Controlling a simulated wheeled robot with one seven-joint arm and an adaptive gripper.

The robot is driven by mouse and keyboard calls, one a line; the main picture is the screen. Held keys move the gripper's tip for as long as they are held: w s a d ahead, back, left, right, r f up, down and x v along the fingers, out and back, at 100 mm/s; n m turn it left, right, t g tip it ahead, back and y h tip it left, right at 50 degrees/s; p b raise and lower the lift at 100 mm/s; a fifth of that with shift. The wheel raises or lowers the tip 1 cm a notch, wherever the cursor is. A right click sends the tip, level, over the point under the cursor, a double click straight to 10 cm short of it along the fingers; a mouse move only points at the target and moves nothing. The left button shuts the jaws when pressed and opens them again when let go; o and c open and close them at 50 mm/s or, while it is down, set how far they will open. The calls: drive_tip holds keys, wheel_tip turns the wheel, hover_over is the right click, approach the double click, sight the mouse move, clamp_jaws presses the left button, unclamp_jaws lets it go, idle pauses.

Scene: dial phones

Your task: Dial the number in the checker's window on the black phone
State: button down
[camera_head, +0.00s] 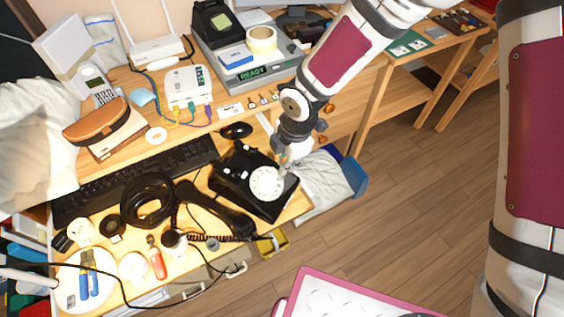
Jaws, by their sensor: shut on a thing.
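The black phone (232,178) stands on the desk, with its white round dial (267,184) facing up. Its black handset (214,211) lies off the phone, to its left and front. The checker's window (252,74) at the back shows READY in green letters; no number is readable there. My gripper (284,165) points down just above the upper right edge of the dial. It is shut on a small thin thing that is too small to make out. I cannot tell whether it touches the dial.
A black keyboard (140,178) and coiled black cable (147,199) lie left of the phone. A black mouse (236,130) is behind it. Open floor (400,200) lies right.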

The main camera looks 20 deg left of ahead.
drive_tip(key=r+p, duration=0.1)
drive_tip(key=d+r+p, duration=0.1)
drive_tip(key=r, duration=0.1)
drive_tip(key=d+r+p, duration=0.1)
drive_tip(key=shift+s+r, duration=0.2)
drive_tip(key=shift+r, duration=0.1)
